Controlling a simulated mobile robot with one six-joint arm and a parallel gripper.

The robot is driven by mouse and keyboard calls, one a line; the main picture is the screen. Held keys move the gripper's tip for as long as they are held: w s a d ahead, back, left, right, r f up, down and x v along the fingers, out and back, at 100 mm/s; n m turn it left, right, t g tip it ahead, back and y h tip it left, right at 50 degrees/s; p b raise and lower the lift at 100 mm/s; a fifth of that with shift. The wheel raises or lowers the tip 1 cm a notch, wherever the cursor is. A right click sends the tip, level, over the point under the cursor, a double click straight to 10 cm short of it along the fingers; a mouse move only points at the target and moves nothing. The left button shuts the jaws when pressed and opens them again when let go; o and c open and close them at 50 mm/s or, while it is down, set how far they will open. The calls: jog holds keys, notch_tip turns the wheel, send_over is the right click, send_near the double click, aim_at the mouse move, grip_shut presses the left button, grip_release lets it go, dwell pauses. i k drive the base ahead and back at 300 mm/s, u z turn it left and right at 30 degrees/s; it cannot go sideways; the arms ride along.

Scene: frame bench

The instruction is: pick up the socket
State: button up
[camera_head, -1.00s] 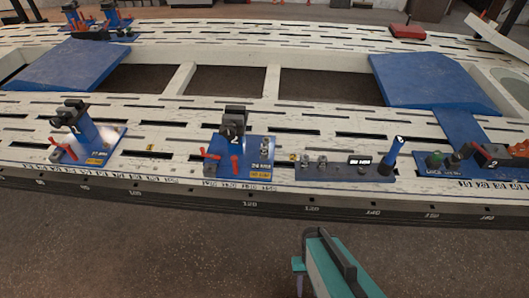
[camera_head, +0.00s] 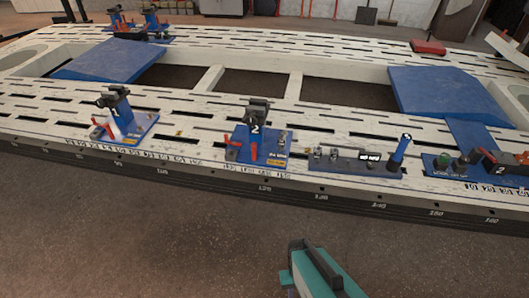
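On the near rail of the bench, small grey metal pieces that look like sockets (camera_head: 334,153) stand on a dark, narrow rack (camera_head: 345,166). A white label and an upright blue cylinder with a dark, marked top (camera_head: 400,149) are at the rack's right. Similar small metal pieces (camera_head: 283,141) stand on the blue plate of station 2 (camera_head: 257,140), left of the rack. Which one is the task's socket I cannot tell. Part of my teal and dark arm (camera_head: 318,272) shows at the bottom, well short of the bench. My gripper's fingers do not show.
The white slotted bench frame (camera_head: 200,127) spans the view. Station 1 (camera_head: 120,118) stands left on the near rail, another blue fixture (camera_head: 480,165) right. Two large blue ramps (camera_head: 105,60) flank the middle openings. The brown floor (camera_head: 150,235) before the bench is clear.

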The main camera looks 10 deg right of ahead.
aim_at(282, 140)
jog(key=u, duration=0.25)
jog(key=k, duration=0.85)
jog(key=u, duration=1.15)
jog(key=i, duration=1.3)
jog(key=z, duration=0.3)
jog(key=i, duration=0.95)
jog(key=z, duration=0.5)
